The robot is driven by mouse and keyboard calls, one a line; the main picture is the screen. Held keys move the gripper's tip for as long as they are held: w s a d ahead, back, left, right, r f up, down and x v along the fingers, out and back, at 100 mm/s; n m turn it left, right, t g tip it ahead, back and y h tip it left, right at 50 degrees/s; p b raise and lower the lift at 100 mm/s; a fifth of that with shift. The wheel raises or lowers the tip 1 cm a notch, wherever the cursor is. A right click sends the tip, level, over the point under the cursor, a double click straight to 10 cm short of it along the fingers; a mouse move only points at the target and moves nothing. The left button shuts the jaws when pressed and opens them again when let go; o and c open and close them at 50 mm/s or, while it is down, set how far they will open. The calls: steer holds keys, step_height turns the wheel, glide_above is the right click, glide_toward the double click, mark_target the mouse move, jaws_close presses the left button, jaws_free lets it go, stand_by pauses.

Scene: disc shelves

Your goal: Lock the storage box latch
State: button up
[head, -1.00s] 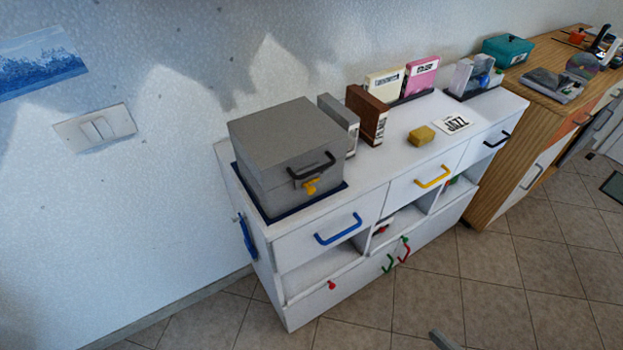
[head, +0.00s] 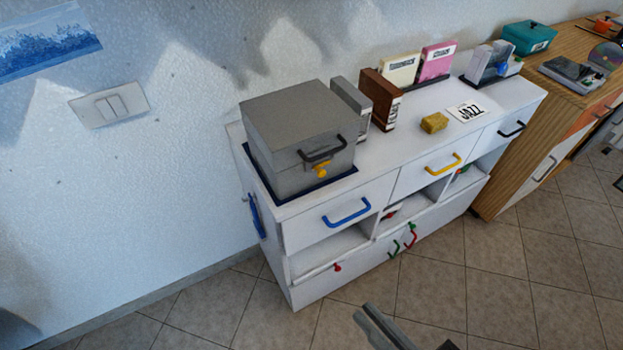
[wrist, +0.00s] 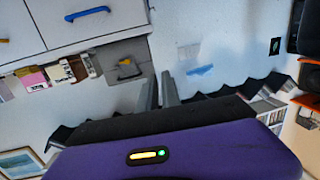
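The grey storage box (head: 300,125) stands with its lid down on a dark blue mat at the left end of the white cabinet. A black handle (head: 323,150) is on its front. The yellow latch (head: 321,170) shows just below the handle; its exact turn is too small to tell. The box also shows upside down in the wrist view (wrist: 112,53), left of and beyond my fingers. My gripper (wrist: 159,80) has its two fingers a narrow gap apart, with nothing between them. In the head view it shows low in the picture (head: 372,315), in front of the cabinet and well away from the box.
The white cabinet (head: 300,215) has a blue drawer handle (head: 346,213) below the box. Grey and brown disc cases (head: 380,98) stand right of the box, with a yellow sponge (head: 434,122) farther right. The tiled floor (head: 400,290) in front is clear.

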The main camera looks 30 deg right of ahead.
steer(key=w+a+n+y, duration=0.1)
steer(key=w+a+n, duration=0.1)
steer(key=w+a, duration=0.2)
steer(key=w+a+f+n+y, duration=0.1)
steer(key=w+a+n, duration=0.1)
steer(key=w+a, duration=0.2)
steer(key=w+a+f+n+g+y+p, duration=0.1)
steer(key=w+a+n, duration=0.2)
steer(key=w+a, duration=0.1)
steer(key=shift+w+a+f, duration=0.25)
steer(key=shift+w, duration=0.25)
jaws_close()
steer(key=w+a+r+n+h, duration=0.25)
steer(key=w+r+h, duration=0.25)
steer(key=w+h, duration=0.55)
steer(key=s+d+m+g+h, duration=0.3)
steer(key=d+m+g+h, duration=0.1)
steer(key=d, duration=0.4)
steer(key=shift+s+d+r+h+p, duration=0.15)
steer(key=shift+s+d+h+p, duration=0.25)
steer(key=shift+h, duration=0.45)
